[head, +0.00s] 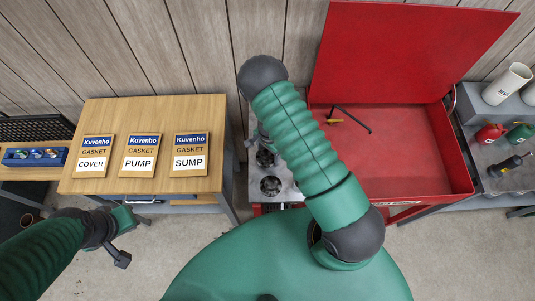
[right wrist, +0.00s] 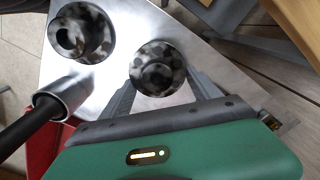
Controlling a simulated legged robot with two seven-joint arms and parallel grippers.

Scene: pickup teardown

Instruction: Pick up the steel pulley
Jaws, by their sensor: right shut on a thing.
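A round, mottled steel pulley (right wrist: 157,68) sits between the two grey fingers of my right gripper (right wrist: 160,90) in the right wrist view. The fingers are shut on its sides. It is over or on a bright metal plate (right wrist: 120,85); I cannot tell whether it touches. A second, similar round steel part (right wrist: 80,33) is on the plate to the left, apart from the fingers. In the head view my right arm hides most of the right gripper. My left gripper (head: 124,240) is at the lower left, with its fingers apart and empty.
A wooden table (head: 215,105) holds gasket boxes marked COVER (head: 93,156), PUMP (head: 140,156) and SUMP (head: 189,155). An open red chest (head: 420,150) stands right of my arm. A black rod with a steel socket (right wrist: 65,97) is close to the right gripper.

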